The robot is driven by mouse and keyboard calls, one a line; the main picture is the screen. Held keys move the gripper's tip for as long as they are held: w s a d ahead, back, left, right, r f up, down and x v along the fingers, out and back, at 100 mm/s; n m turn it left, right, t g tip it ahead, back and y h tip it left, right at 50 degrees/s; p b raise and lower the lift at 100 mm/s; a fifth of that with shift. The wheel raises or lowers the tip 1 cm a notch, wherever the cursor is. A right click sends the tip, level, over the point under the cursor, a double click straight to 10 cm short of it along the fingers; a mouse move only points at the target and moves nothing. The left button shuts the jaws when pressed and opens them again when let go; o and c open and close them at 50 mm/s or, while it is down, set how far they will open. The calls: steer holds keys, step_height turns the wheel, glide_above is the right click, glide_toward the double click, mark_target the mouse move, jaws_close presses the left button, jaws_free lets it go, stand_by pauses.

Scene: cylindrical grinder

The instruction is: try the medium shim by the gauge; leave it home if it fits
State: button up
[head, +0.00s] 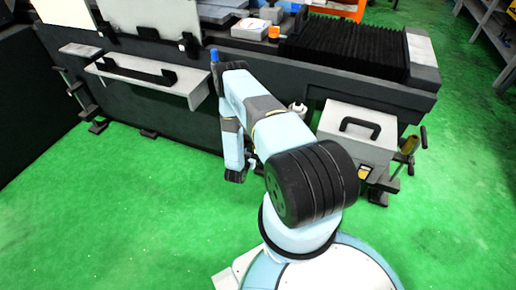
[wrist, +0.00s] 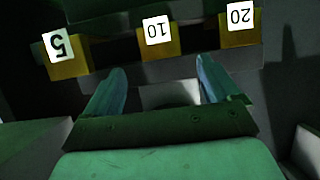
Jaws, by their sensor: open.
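In the wrist view, three yellow blocks with upside-down number labels stand in a row: 5 (wrist: 66,60) at the left, 10 (wrist: 158,38) in the middle and 20 (wrist: 240,32) at the right. By its number, the middle one appears to be the medium shim. My gripper (wrist: 160,68) is open, its two fingers apart on either side below the 10 block. Nothing shows held between them. In the head view my gripper (head: 236,175) hangs low by the dark machine front, and the blocks are hidden. I cannot pick out the gauge in either view.
The grinder's dark body (head: 170,115) runs across behind my arm. A pale shelf (head: 185,85) juts from its front. A grey box with a black handle (head: 352,128) stands at the right, beside a yellow-handled tool (head: 409,146). Green floor is open in front.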

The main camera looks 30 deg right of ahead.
steer(key=x, duration=1)
steer(key=shift+d+f, duration=0.1)
steer(key=shift+f, duration=0.05)
steer(key=shift+c, duration=0.3)
